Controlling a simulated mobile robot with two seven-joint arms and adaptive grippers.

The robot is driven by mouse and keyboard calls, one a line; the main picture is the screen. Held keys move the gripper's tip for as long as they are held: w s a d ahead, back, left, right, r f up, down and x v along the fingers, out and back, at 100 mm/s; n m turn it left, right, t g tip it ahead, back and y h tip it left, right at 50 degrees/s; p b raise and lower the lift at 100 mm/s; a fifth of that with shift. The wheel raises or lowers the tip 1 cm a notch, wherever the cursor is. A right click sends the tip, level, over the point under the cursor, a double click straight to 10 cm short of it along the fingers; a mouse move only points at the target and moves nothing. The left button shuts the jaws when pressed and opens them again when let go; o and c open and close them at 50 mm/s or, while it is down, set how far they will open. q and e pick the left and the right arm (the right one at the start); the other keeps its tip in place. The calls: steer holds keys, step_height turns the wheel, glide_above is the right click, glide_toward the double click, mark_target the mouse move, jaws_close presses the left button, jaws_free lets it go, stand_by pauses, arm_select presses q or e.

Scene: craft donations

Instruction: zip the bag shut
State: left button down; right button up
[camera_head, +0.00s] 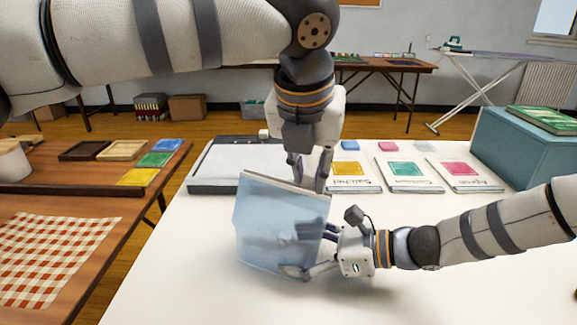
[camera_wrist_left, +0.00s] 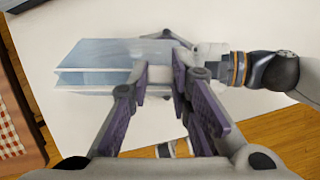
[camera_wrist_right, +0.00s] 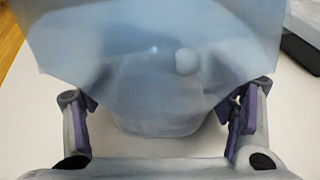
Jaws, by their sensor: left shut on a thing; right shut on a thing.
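The translucent pale-blue bag (camera_head: 275,222) is held upright over the white table, its top edge tilting down to the right. It also shows from above in the left wrist view (camera_wrist_left: 100,78) and close up in the right wrist view (camera_wrist_right: 150,50). My left gripper (camera_head: 311,185) points down and is shut at the right end of the bag's top edge. Its fingers hide what they grip there, and I cannot make out a zip slider. My right gripper (camera_head: 298,250) comes from the right and is shut on the bag's lower right part.
Behind the bag lie a grey-and-white tray (camera_head: 212,187) and several cards with coloured squares, one green (camera_head: 405,170). A teal box (camera_head: 530,145) stands at the right. A brown table (camera_head: 90,225) with a checked cloth is at the left. The white tabletop in front is clear.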

arm_select(q)
steer(key=shift+s+d+f, duration=0.25)
steer(key=shift+f, duration=0.1)
stand_by(0.4)
steer(key=c, duration=1.4)
jaws_free()
steer(key=shift+c, duration=0.2)
steer(key=shift+w+a, duration=0.1)
steer(key=shift+a, duration=0.05)
steer(key=shift+r, duration=0.15)
